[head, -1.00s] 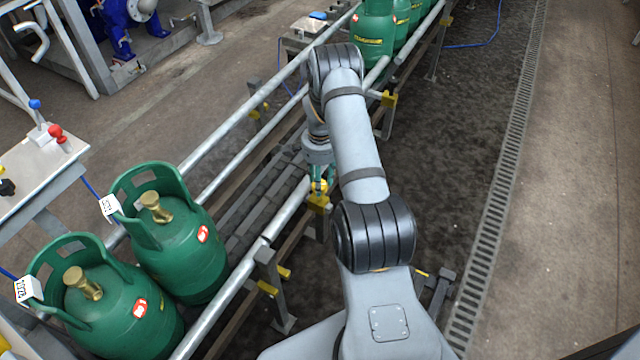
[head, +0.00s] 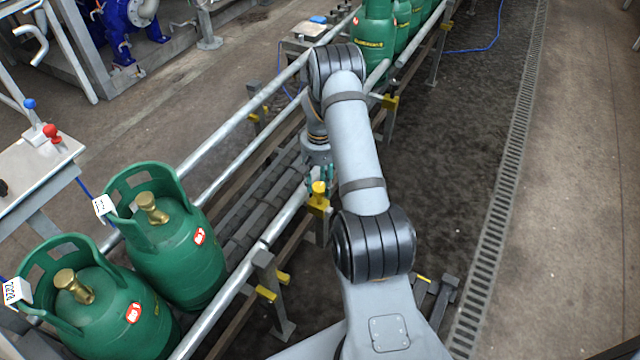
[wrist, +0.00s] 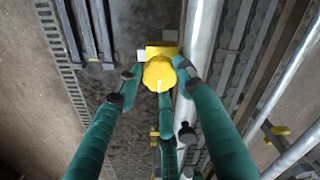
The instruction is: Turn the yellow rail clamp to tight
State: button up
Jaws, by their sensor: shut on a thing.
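The yellow rail clamp (head: 318,196) sits on the near guide rail of the conveyor, beside my gripper. In the wrist view its rounded yellow knob (wrist: 159,74) has a pale line across its face, above a yellow block against the rail.
Green gas cylinders (head: 175,245) stand on the conveyor at lower left, and several more (head: 374,30) at the far end. Metal guide rails (head: 225,150) run along both sides. Other yellow clamps (head: 268,293) sit on the rail supports. Open floor (head: 440,150) lies to the right.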

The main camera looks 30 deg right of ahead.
aim_at(318, 186)
jog(key=n, duration=0.4)
jog(key=shift+w+r+n, duration=0.15)
jog(key=shift+w+n, duration=0.25)
jog(key=shift+n, duration=0.6)
jog(key=shift+a+n, duration=0.2)
jog(key=shift+n, duration=0.1)
jog(key=o, duration=0.9)
jog(key=shift+o, duration=1.1)
jog(key=shift+s, duration=0.15)
notch_tip(318, 186, up, 12)
